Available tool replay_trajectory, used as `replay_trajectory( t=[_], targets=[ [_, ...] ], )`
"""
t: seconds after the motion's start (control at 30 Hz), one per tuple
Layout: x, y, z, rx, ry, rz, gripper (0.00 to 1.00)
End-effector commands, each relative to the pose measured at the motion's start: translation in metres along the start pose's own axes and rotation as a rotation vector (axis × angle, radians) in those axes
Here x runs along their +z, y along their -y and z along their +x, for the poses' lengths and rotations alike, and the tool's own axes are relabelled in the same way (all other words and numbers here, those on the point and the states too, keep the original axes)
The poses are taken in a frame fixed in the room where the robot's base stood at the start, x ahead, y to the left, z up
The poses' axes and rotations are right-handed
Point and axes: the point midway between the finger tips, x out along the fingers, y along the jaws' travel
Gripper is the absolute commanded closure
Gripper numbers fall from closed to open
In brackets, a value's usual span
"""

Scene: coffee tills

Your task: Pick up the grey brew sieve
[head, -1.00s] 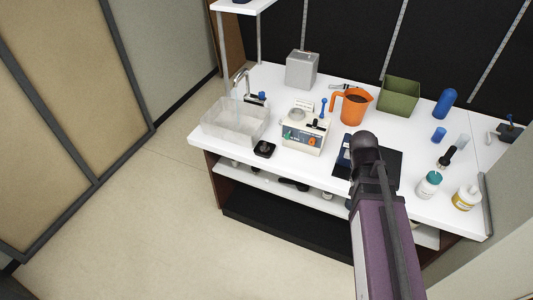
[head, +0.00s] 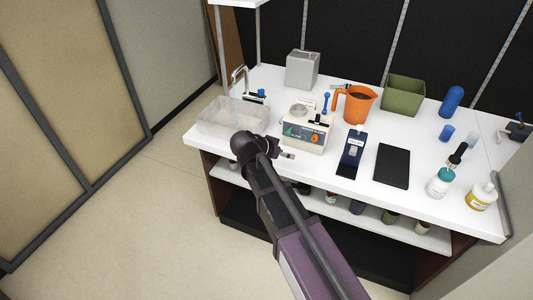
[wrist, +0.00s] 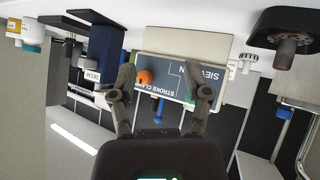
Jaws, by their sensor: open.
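A round grey piece (head: 299,110), which looks like the brew sieve, sits on top of the cream machine (head: 303,145) in the head view. In the wrist view the machine's dark front panel (wrist: 180,80) appears upside down, with an orange knob (wrist: 145,77). The sieve cannot be made out there. My gripper (head: 287,155) is in front of the machine's lower front, near the counter edge. In the wrist view my gripper (wrist: 164,85) has its two fingers spread apart, with nothing held between them and the panel beyond.
A clear basin (head: 232,117) stands left of the machine. A black knobbed block (wrist: 288,38) shows close by in the wrist view. An orange jug (head: 355,105), blue-black device (head: 351,155) and black mat (head: 392,166) are to the right. A shelf (head: 400,225) runs beneath the counter.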

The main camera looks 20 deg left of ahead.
Motion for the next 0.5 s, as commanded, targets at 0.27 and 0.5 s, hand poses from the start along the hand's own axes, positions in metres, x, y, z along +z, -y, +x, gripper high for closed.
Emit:
replay_trajectory(
  t=[0.27, 0.5],
  targets=[
    [0.024, 0.077, -0.058, -0.090, -0.193, 0.110, 0.37],
    [0.036, 0.108, -0.094, -0.155, -0.285, 0.174, 0.37]
  ],
)
